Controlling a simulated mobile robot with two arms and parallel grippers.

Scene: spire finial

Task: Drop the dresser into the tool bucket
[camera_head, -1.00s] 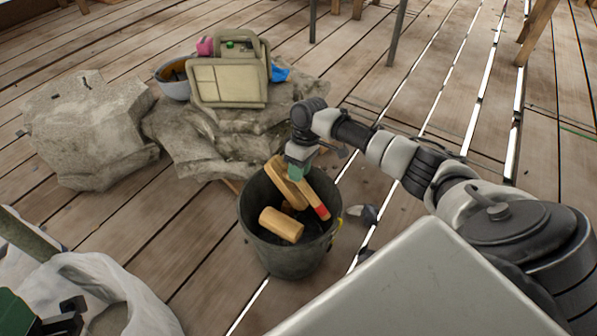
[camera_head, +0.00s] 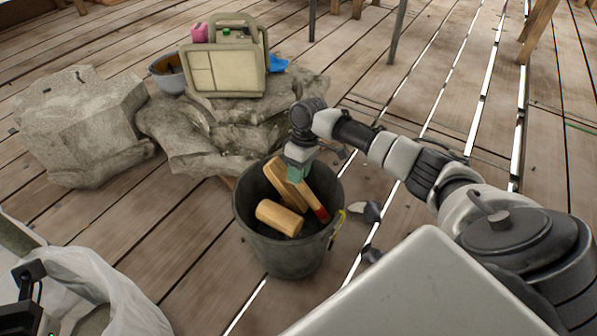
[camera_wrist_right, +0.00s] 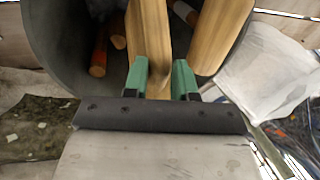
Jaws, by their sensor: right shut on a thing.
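My right gripper (camera_head: 298,172) points down over the rim of the dark tool bucket (camera_head: 288,256). It is shut on a pale wooden tool, which I take to be the dresser (camera_head: 279,176); in the right wrist view the wood (camera_wrist_right: 150,35) lies between the green fingers (camera_wrist_right: 160,82). The dresser's lower part is inside the bucket; whether it touches the contents is unclear. Beside it is a wooden handle with a red end (camera_head: 318,211). A wooden cylinder (camera_head: 279,218) lies inside in front. Dark parts of my left gripper (camera_head: 32,275) show at lower left, fingers unclear.
Rough stone blocks (camera_head: 80,125) stand behind and left of the bucket. A beige case (camera_head: 225,72) and a grey bowl (camera_head: 168,74) sit on the stones. A white sack (camera_head: 90,285) is at lower left. Small stones (camera_head: 371,210) lie right of the bucket.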

